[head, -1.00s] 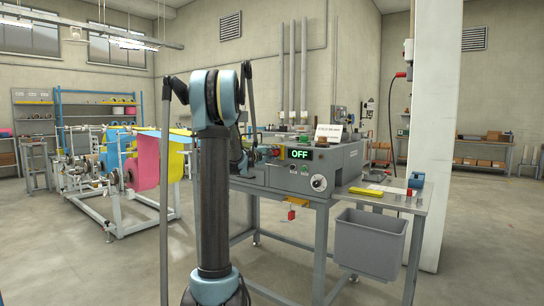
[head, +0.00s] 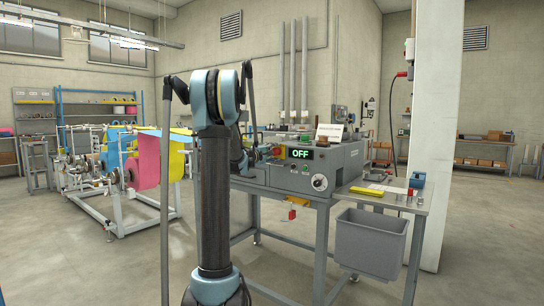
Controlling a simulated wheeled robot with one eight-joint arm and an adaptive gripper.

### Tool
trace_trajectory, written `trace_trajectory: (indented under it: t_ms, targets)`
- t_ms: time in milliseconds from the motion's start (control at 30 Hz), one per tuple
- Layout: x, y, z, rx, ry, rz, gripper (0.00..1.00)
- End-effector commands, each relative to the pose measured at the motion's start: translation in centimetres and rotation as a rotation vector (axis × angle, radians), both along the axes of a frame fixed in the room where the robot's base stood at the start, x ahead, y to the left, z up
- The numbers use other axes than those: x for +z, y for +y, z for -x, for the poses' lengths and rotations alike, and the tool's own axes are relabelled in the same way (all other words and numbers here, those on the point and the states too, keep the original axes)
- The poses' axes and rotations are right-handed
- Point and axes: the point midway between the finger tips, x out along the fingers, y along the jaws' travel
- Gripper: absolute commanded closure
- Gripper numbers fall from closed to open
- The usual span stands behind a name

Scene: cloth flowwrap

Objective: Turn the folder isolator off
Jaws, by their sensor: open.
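The grey folder machine (head: 285,178) stands on a steel bench, and its front display (head: 300,154) reads OFF in green. A red switch on a yellow plate (head: 279,152) sits at the left of the display and looks like the isolator; its exact handle position is too small to tell. My gripper (head: 262,153) is just left of this switch, partly hidden behind my own arm. It is open, with nothing seen in it. I cannot tell whether it touches the switch.
A round dial (head: 319,182) is low on the machine's front. A grey bin (head: 370,245) hangs under the bench's right end, and a red item (head: 292,214) hangs below its front edge. A roller stand (head: 125,190) with coloured cloth is at left. The near floor is clear.

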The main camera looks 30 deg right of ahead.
Motion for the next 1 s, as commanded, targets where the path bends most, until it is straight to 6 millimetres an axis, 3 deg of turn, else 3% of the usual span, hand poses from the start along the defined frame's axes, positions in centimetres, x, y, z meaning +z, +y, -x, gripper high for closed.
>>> trace_trajectory:
  t_ms: [267,700,1000]
  targets:
    - [0.0,1.6,0.6,0.001,0.000,0.000,0.48]
    - [-0.1,9.0,3.6,0.002,0.001,0.000,0.48]
    - [-0.1,11.0,4.5,0.000,0.001,0.000,0.48]
